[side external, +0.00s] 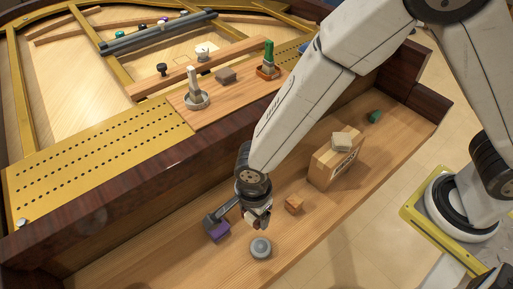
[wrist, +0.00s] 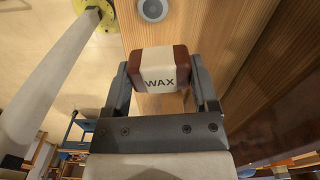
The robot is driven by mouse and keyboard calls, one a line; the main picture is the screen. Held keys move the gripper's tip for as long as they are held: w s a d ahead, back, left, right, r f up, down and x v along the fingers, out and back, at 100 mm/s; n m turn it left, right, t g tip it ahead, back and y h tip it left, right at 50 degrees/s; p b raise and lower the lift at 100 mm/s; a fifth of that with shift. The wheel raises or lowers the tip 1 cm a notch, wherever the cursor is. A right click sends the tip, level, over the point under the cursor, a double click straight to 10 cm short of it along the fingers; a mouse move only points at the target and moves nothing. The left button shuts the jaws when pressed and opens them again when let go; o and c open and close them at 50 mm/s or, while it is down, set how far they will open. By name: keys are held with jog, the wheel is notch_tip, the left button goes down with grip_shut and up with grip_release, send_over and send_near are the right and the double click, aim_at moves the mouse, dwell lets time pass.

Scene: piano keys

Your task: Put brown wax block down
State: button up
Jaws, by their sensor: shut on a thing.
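The brown wax block (wrist: 160,69) has dark brown ends and a cream middle band printed "WAX". In the wrist view it sits between both fingertips of my gripper (wrist: 159,78), which is shut on it. In the side view my gripper (side external: 243,213) hangs low over the wooden ledge at the front, and only a small part of the block (side external: 251,217) shows there. The wood shows below the block in the wrist view; I cannot tell the exact gap between them.
A purple block (side external: 219,231) lies close to my gripper. A grey round piece (side external: 260,247) and a small orange-brown block (side external: 293,204) are nearby on the ledge (side external: 165,262). A cardboard box (side external: 335,166) carries a pale block (side external: 341,141). A dark wooden rail (side external: 150,187) borders the ledge.

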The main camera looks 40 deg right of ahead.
jog(key=s+a+n, duration=0.3)
jog(key=s+a, duration=0.4)
jog(key=a, duration=0.1)
jog(key=shift+d+f, duration=0.15)
jog(key=shift+f, duration=2.3)
jog(key=w+a+f, duration=0.8)
jog(key=a, duration=0.1)
jog(key=shift+w+f, duration=0.1)
jog(key=shift+w, duration=0.2)
jog(key=shift+w+a+f, duration=0.4)
jog(key=shift+w+f, duration=0.05)
jog(key=shift+f, duration=0.2)
jog(key=shift+f, duration=0.1)
